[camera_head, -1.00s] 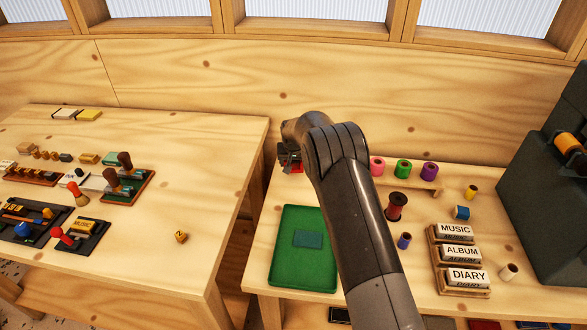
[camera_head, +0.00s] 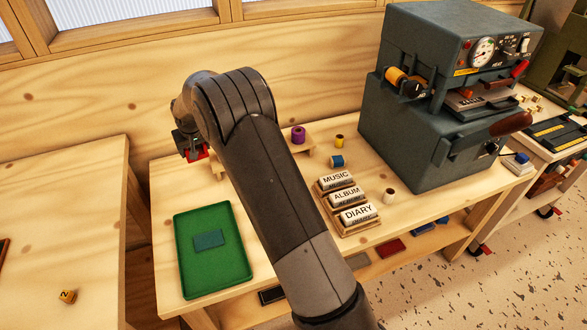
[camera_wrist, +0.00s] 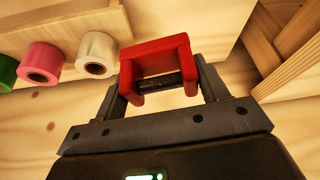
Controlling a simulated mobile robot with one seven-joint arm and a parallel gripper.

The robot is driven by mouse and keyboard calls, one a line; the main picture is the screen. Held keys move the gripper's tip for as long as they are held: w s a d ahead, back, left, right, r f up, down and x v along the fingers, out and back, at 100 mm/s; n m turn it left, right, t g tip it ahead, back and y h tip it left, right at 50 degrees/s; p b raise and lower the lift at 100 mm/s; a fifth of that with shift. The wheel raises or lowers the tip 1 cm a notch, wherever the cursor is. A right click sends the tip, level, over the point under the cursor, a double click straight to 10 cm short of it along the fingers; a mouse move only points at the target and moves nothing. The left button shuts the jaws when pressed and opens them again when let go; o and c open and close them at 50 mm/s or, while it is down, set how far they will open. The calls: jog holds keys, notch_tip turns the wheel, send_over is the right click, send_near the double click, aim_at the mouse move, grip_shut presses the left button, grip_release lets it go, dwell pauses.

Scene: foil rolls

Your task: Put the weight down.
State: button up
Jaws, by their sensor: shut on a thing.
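My gripper (camera_head: 190,146) is above the back left part of the right-hand table (camera_head: 160,190) in the head view. It is shut on a red U-shaped block (camera_wrist: 155,58), which I take to be the weight. In the wrist view my gripper (camera_wrist: 163,80) has one finger on each side of the block. In the head view only a small part of the red block (camera_head: 196,155) shows below the fingers. I cannot tell how high it is above the table.
A green tray (camera_head: 218,277) with a teal pad (camera_head: 209,239) lies nearer the front. White (camera_wrist: 97,50), pink (camera_wrist: 42,62) and green (camera_wrist: 5,74) foil rolls stand by a wooden rack beside my gripper. Labelled blocks (camera_head: 357,213) and a dark press (camera_head: 440,100) are to the right.

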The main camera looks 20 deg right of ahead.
jog(key=r, duration=0.4)
jog(key=shift+d+r, duration=0.15)
jog(key=shift+d, duration=0.15)
jog(key=s+d+m+h, duration=0.15)
jog(key=s+d, duration=0.35)
jog(key=d, duration=1.3)
jog(key=s+d+m, duration=0.3)
jog(key=s+d, duration=0.2)
jog(key=d, duration=1.2)
jog(key=s+d+m+h, duration=0.1)
jog(key=s+d+m, duration=0.1)
jog(key=s+d, duration=0.7)
jog(key=x, duration=0.2)
jog(key=s+x, duration=0.1)
jog(key=x, duration=0.2)
jog(key=w+a+f, duration=0.7)
jog(key=w, duration=0.1)
jog(key=shift+w+a+f, duration=0.3)
jog(key=shift+a+f, duration=0.05)
jog(key=shift+a, duration=0.05)
jog(key=shift+f, duration=1.95)
jog(key=shift+f, duration=0.1)
